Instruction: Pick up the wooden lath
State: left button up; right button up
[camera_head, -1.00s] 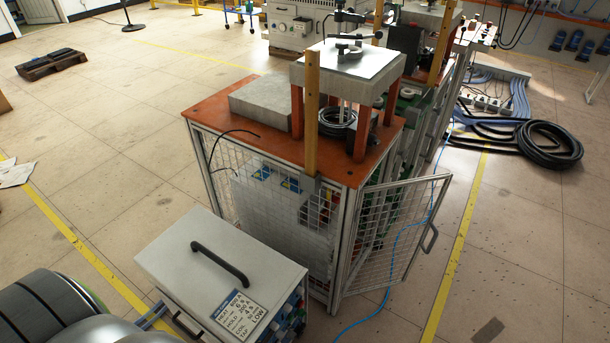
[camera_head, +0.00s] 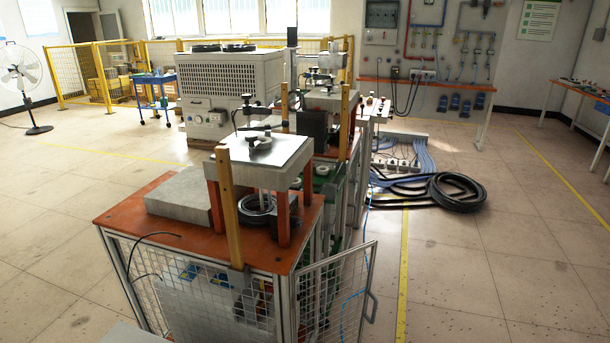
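A wooden lath (camera_head: 229,210) stands upright at the front edge of the orange-topped bench (camera_head: 270,258), beside a raised metal plate (camera_head: 265,156) on orange posts. Its lower end sits in a small bracket at the bench's edge. A second, similar upright wooden strip (camera_head: 345,118) stands farther back by another machine. I cannot tell which of the two the task names. Neither of my grippers is in view.
The bench's mesh door (camera_head: 338,298) stands open to the right. A grey block (camera_head: 182,198) lies on the bench. A blue hose, cables and a coiled black hose (camera_head: 457,193) lie on the floor to the right. Floor at left is open.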

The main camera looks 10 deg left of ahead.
aim_at(345, 92)
jog(key=i+l+z, duration=0.2)
jog(key=i+l, duration=0.35)
jog(key=i+l+z, duration=0.2)
jog(key=i+l, duration=0.25)
jog(key=i, duration=0.3)
